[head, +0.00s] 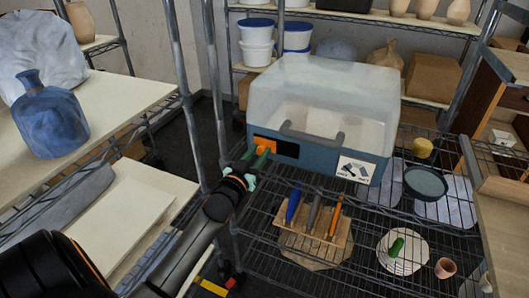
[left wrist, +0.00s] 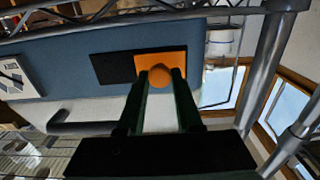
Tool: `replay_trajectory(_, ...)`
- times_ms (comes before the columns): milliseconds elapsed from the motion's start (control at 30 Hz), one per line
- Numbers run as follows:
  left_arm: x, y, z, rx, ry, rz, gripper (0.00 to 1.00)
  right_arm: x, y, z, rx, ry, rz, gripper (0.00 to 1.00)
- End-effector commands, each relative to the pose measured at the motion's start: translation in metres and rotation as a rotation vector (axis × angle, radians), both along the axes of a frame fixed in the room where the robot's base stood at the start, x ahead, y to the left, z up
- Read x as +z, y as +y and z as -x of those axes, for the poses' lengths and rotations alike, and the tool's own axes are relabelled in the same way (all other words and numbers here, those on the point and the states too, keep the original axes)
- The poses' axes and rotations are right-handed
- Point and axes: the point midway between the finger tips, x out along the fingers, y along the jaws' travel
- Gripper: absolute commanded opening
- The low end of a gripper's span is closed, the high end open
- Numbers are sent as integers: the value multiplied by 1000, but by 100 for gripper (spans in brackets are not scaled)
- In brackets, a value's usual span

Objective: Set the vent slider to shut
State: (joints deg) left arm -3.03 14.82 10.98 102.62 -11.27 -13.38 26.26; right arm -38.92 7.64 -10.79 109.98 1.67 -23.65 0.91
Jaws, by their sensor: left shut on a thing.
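The vent slider (head: 265,144) is an orange plate with a round knob on the front of a blue box (head: 318,157) with a clouded clear lid. It sits at the left end of a black slot (head: 288,149) in the head view, with the bare black part to its right. My left gripper (head: 257,160) is shut on the slider's knob. In the left wrist view the orange slider (left wrist: 176,62) shows with its knob (left wrist: 158,76) between the two dark green fingers. The black slot (left wrist: 111,69) lies beside it there. My right gripper is not in view.
The box stands on a wire shelf, with a grey handle (head: 312,136) and a picture label (head: 356,168). A wooden rack (head: 314,239) of tools is below the box. A shelf post (head: 216,85) rises close left of my left gripper.

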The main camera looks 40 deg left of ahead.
Motion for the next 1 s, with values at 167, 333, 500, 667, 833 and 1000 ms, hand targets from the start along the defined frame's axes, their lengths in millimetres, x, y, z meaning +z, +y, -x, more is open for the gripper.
replay_trajectory(167,0,5,1,10,3,-4,40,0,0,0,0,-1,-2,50)
replay_trajectory(333,0,4,1,9,2,-4,59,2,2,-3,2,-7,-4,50)
replay_trajectory(500,0,3,0,7,2,-4,63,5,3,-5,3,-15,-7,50)
replay_trajectory(667,0,2,2,6,2,-3,63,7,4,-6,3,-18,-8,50)
replay_trajectory(833,-1,-2,18,5,3,-1,63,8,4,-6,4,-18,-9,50)
replay_trajectory(1000,-1,-10,51,6,5,-2,63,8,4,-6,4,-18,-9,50)
